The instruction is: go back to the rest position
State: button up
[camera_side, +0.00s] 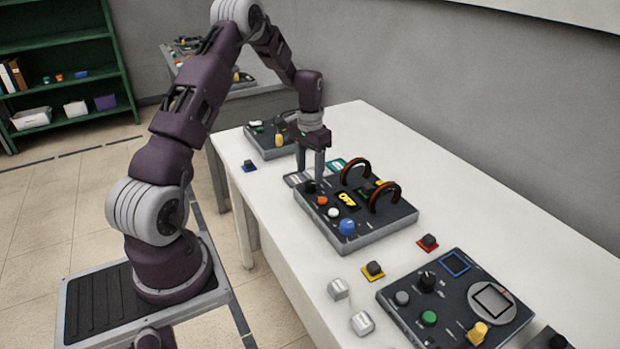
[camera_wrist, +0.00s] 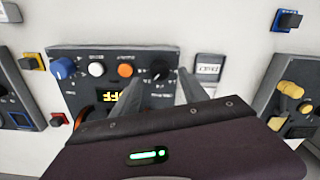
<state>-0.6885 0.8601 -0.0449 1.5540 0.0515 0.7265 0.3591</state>
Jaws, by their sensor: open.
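My gripper (camera_side: 310,174) is open and empty, its two fingers pointing down over the black-knob end of the middle control panel (camera_side: 375,233). In the wrist view the fingers of my gripper (camera_wrist: 152,80) are spread on either side of the panel's black knob (camera_wrist: 158,72); whether they touch anything is unclear. The panel has two brown-and-black arched coils (camera_side: 384,195), a lit yellow display (camera_side: 347,199), an orange knob (camera_side: 322,200), a white knob (camera_side: 333,212) and a blue knob (camera_side: 346,227). My wrist housing hides much of the panel in the wrist view.
The white table (camera_side: 470,205) also holds a front-right panel (camera_side: 400,310), a far-left panel (camera_side: 262,148), and small loose blocks, including a yellow-based one (camera_side: 373,270) and a red-based one (camera_side: 428,243). Green shelves (camera_side: 60,85) stand at the back left. Space above the table's right part is clear.

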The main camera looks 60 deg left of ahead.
jog(key=shift+r, duration=1.7)
jog(key=s+d+r+m+t+y, duration=0.1)
jog(key=s+d+r, duration=0.1)
jog(key=d+r, duration=0.65)
jog(key=s+d+r+t, duration=0.1)
jog(key=s+d+r, duration=0.2)
jog(key=d+r, duration=0.5)
jog(key=s+d+r+m+t, duration=0.1)
jog(key=s+d+r, duration=0.1)
jog(key=s+d, duration=0.4)
jog(key=s+d+r+m+t+h, duration=0.1)
jog(key=s+d, duration=0.5)
jog(key=s, duration=0.7)
jog(key=shift+d+r+t, duration=0.2)
jog(key=shift+r+t, duration=0.35)
jog(key=shift+t, duration=0.25)
